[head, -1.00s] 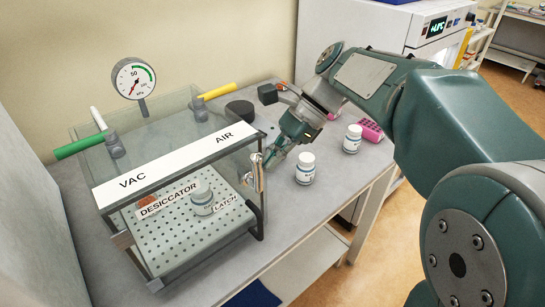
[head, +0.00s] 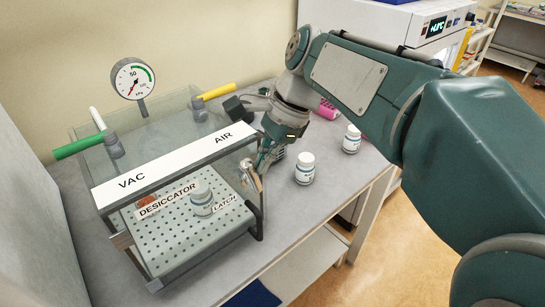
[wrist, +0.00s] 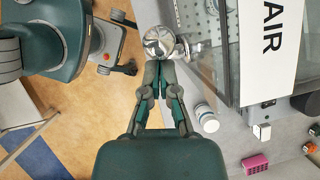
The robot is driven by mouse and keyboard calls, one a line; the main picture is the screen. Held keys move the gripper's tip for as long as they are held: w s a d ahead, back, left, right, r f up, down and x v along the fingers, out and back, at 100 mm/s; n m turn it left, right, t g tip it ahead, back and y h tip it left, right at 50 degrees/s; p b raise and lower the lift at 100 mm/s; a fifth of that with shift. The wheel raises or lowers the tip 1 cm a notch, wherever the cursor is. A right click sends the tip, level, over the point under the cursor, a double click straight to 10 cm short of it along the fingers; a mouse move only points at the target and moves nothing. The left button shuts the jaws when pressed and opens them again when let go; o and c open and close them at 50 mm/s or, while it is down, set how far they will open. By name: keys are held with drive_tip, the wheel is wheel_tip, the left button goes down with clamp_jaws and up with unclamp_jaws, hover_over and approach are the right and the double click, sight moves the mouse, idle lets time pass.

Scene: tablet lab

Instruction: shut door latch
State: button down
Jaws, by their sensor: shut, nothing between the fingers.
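The desiccator (head: 150,262) is a clear box with a perforated shelf, labelled VAC, AIR, DESICCATOR and LATCH. The metal door latch (head: 250,174) is on its front right edge, now partly behind my gripper. In the wrist view the shiny round latch knob (wrist: 159,41) lies right at my fingertips. My gripper (wrist: 158,66) is shut with nothing between its fingers, its tips touching or almost touching the knob. In the head view my gripper (head: 262,162) reaches down beside the latch from behind and right.
White bottles stand right of the desiccator, one near (head: 305,169) and one farther back (head: 352,139). A pink rack (head: 327,109) lies behind them. Green (head: 80,146) and yellow (head: 218,92) valve handles stick out of the desiccator top. A gauge (head: 134,80) stands behind.

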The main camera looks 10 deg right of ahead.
drive_tip(key=a+t+h, duration=0.1)
drive_tip(key=s+a+t+h, duration=0.1)
drive_tip(key=h, duration=0.1)
drive_tip(key=shift+s+a, duration=0.1)
drive_tip(key=shift+s, duration=0.15)
drive_tip(key=a+f+t+h, duration=0.1)
drive_tip(key=h, duration=0.1)
drive_tip(key=s+a+f+t+h, duration=0.1)
drive_tip(key=t+h, duration=0.1)
drive_tip(key=h, duration=0.1)
drive_tip(key=s+a+f+n+t+h, duration=0.1)
drive_tip(key=t+h, duration=0.1)
drive_tip(key=shift+s+a+f+h, duration=0.25)
drive_tip(key=shift+a+f+h, duration=0.05)
drive_tip(key=shift+a, duration=0.05)
drive_tip(key=shift+f, duration=0.25)
idle(0.3)
